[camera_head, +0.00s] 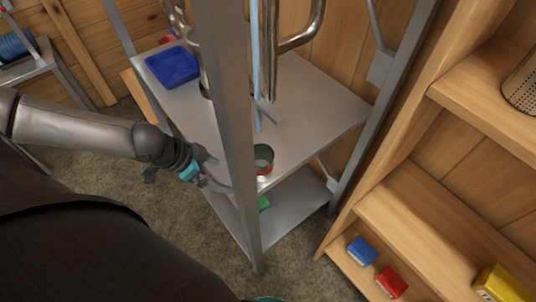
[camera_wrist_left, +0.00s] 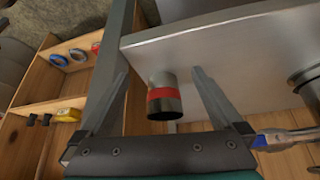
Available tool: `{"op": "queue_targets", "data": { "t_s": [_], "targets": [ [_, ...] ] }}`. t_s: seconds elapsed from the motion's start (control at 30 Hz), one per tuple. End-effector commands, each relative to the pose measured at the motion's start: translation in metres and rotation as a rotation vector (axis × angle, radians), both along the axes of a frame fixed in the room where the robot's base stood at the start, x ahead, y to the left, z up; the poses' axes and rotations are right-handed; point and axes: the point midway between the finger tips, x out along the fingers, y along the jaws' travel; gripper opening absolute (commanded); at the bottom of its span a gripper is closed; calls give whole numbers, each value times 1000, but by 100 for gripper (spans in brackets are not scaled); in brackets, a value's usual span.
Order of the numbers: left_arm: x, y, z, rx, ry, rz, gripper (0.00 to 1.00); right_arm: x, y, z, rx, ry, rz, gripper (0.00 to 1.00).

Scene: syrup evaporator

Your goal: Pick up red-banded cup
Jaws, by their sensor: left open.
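The red-banded cup (camera_head: 264,158), a grey metal cup with a red band, stands upright near the front edge of the metal shelf (camera_head: 318,112). A metal post (camera_head: 228,80) rises just left of it in the head view. My left gripper (camera_head: 219,173) is open and empty, left of the post and a short way from the cup. In the left wrist view the cup (camera_wrist_left: 163,104) appears between the two spread fingers of the gripper (camera_wrist_left: 160,74), with no visible contact. My right gripper is not in view.
A blue bin (camera_head: 172,67) and metal pipes (camera_head: 270,45) stand farther back on the shelf. A lower shelf (camera_head: 298,205) holds a green item (camera_head: 264,203). A wooden shelf unit at right holds blue (camera_head: 361,251), red (camera_head: 391,282) and yellow (camera_head: 500,284) boxes.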

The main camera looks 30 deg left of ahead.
Motion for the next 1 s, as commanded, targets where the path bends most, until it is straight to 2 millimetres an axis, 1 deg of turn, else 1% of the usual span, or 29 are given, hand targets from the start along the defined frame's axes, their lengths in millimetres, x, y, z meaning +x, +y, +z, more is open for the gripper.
{"op": "queue_targets", "data": {
  "t_s": [0.03,0.23,0.5,0.6,0.83,0.87,1.0],
  "targets": [
    [8,-6,-1,-5,-5,1,100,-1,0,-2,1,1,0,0],
    [37,-26,0,-7,-7,-1,100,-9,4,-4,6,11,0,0],
    [73,-49,0,-5,-5,-2,100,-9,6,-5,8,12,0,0],
    [81,-53,0,-3,-4,-1,100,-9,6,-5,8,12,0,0],
    [91,-61,0,-3,-4,-1,100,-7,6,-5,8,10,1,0],
    [93,-62,-2,-3,-3,-1,100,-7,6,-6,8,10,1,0],
    [102,-69,-25,-2,-2,-1,100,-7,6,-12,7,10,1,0]
  ]
}}
